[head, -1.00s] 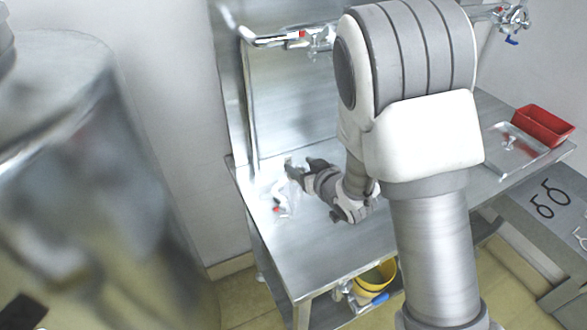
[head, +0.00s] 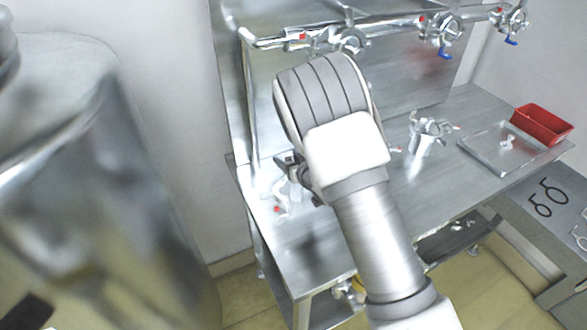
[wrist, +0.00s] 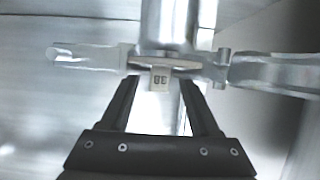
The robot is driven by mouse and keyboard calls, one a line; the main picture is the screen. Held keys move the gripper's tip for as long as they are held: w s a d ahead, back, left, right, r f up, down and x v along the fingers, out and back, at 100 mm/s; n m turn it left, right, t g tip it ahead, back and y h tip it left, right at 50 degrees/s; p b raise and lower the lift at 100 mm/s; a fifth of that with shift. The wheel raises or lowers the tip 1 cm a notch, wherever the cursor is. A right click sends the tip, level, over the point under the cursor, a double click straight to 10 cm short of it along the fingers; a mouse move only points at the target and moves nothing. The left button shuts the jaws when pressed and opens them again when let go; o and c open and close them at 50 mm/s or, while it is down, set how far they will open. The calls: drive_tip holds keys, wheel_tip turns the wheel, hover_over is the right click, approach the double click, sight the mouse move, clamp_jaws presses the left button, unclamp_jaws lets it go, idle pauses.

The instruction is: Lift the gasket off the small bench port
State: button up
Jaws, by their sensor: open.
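My gripper (head: 286,162) is at the left end of the steel bench (head: 300,240), mostly hidden behind my arm. In the wrist view its two dark fingers (wrist: 158,88) are apart and empty. Just beyond the fingertips is a metal clamp (wrist: 85,57) with arms out to both sides, at a shiny pipe port (wrist: 168,22). A small tag marked "38" (wrist: 160,78) shows between the fingertips. In the head view, a small fitting with a red mark (head: 279,208) stands just below my gripper. I cannot make out a gasket on the port in either view.
A larger clamped port (head: 428,132) stands mid-bench. A steel tray (head: 480,150) with a small part and a red bin (head: 543,124) are at the right. Valved pipes (head: 390,32) run along the back.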

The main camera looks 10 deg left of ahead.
clamp_jaws()
idle(0.3)
idle(0.3)
